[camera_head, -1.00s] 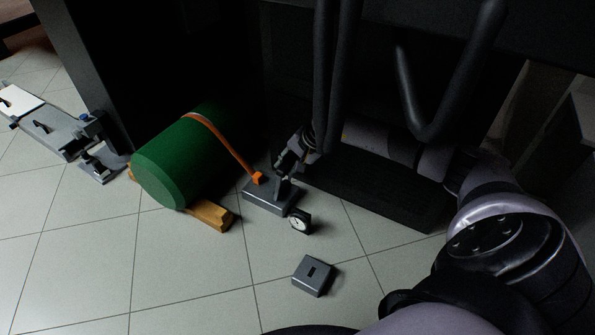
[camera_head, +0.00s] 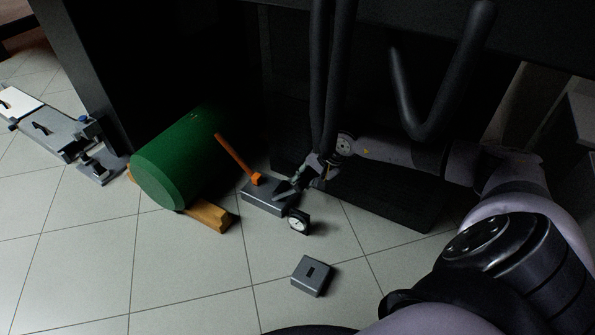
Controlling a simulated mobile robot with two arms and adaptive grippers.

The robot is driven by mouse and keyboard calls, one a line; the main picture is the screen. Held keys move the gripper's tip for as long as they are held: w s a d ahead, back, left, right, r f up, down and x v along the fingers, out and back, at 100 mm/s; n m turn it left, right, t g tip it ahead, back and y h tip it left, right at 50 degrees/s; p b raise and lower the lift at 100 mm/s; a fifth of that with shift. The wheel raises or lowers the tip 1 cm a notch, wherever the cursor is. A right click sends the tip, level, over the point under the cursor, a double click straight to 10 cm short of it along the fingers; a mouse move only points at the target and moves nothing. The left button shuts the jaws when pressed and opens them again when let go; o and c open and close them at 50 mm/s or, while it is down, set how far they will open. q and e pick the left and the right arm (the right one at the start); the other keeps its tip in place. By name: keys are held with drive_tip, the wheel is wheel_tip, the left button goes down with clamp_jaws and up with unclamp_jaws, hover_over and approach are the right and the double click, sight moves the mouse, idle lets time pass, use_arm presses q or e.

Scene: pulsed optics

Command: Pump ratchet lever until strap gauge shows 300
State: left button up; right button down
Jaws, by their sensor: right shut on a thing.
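The ratchet is a grey block (camera_head: 268,196) on the tiled floor, with a short lever (camera_head: 286,188) on top that leans low to the right. My right gripper (camera_head: 300,180) is shut on the lever's end, partly hidden in shadow. An orange strap (camera_head: 236,157) runs from the block up toward a green drum (camera_head: 180,166). The small round strap gauge (camera_head: 299,222) with a white face stands at the block's front right corner; its reading is too small to tell. My left gripper is not in view.
The drum lies on wooden chocks (camera_head: 210,215). A small grey box with a slot (camera_head: 312,275) lies on the floor in front. A grey bench-like fixture (camera_head: 62,137) stands at the left. The floor at front left is clear.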

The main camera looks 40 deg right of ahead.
drive_tip(key=shift+w+a+r, duration=0.2)
drive_tip(key=shift+w+r, duration=0.05)
drive_tip(key=shift+w, duration=0.25)
drive_tip(key=shift+w+a+r, duration=0.2)
drive_tip(key=shift+w+r, duration=0.05)
drive_tip(key=shift+w, duration=0.2)
drive_tip(key=w+a+r, duration=0.2)
drive_tip(key=w, duration=0.5)
drive_tip(key=shift+a+r+b, duration=0.3)
drive_tip(key=shift+r+b, duration=0.1)
drive_tip(key=c, duration=1.6)
unclamp_jaws()
drive_tip(key=shift+w+a, duration=0.1)
drive_tip(key=shift+a, duration=0.05)
drive_tip(key=shift+c, duration=0.2)
drive_tip(key=o, duration=0.4)
drive_tip(key=shift+w+a, duration=0.1)
drive_tip(key=shift+a, duration=0.05)
drive_tip(key=o, duration=0.5)
drive_tip(key=shift+f, duration=0.15)
drive_tip(key=shift+o, duration=0.9)
drive_tip(key=shift+s+d+f, duration=0.1)
drive_tip(key=shift+s+d, duration=0.1)
drive_tip(key=shift+s, duration=0.05)
